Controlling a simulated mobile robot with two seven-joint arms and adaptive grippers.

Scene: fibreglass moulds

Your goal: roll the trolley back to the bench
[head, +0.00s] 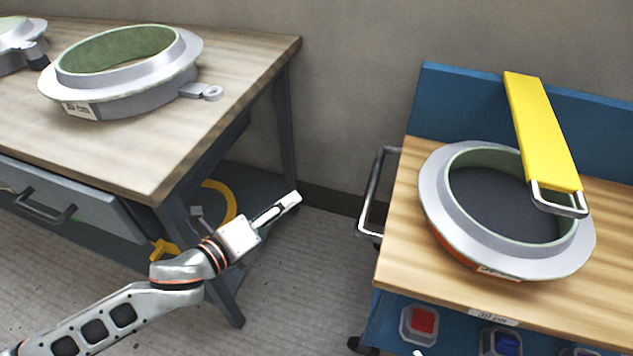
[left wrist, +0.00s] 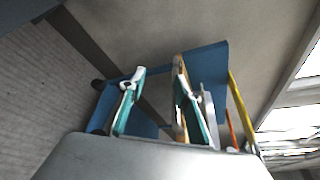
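The trolley (head: 392,262) stands at the right of the head view, with a wooden top, blue body and blue back panel. Its grey metal handle (head: 371,195) sticks out from its left side, facing the bench. The bench (head: 235,75) is at the left, with a wooden top and dark legs; floor shows between the two. My left gripper (head: 277,208) is in this gap, left of the handle and apart from it. In the left wrist view, its two teal-padded fingers (left wrist: 157,98) are spread, with the blue trolley (left wrist: 207,65) beyond them. My right gripper is not seen.
On the trolley lie a grey ring mould (head: 450,235) and a yellow bar (head: 540,130) reaching over it. Bins with red (head: 422,320) and blue contents sit below. Another ring mould (head: 150,85) lies on the bench. A yellow curved thing (head: 228,200) is under the bench.

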